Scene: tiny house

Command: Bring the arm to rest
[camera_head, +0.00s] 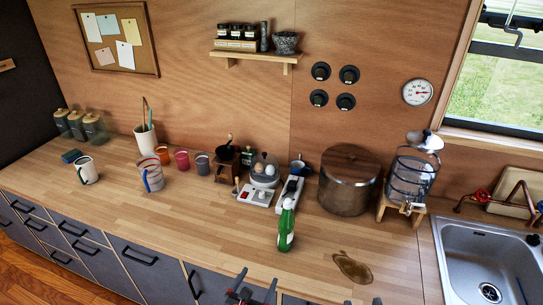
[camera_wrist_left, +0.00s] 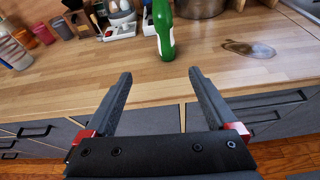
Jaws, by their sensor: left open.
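My left gripper (camera_head: 257,279) shows at the bottom edge of the head view, in front of the wooden counter (camera_head: 215,222). In the left wrist view its two dark fingers (camera_wrist_left: 160,74) are spread wide with nothing between them. They point toward the counter edge and a green bottle (camera_wrist_left: 163,32), which stands upright on the counter beyond the fingertips, apart from them. The bottle (camera_head: 286,230) also stands clear of the gripper in the head view. Small dark tips at the bottom edge, right of the left gripper, may be my right gripper (camera_head: 362,301); most of it is out of frame.
A brown spill (camera_head: 352,267) lies on the counter right of the bottle. A large lidded pot (camera_head: 348,188), a glass dispenser (camera_head: 409,178) and a sink (camera_head: 485,262) are to the right. Mugs, cups and small appliances line the back. The counter's front left is clear.

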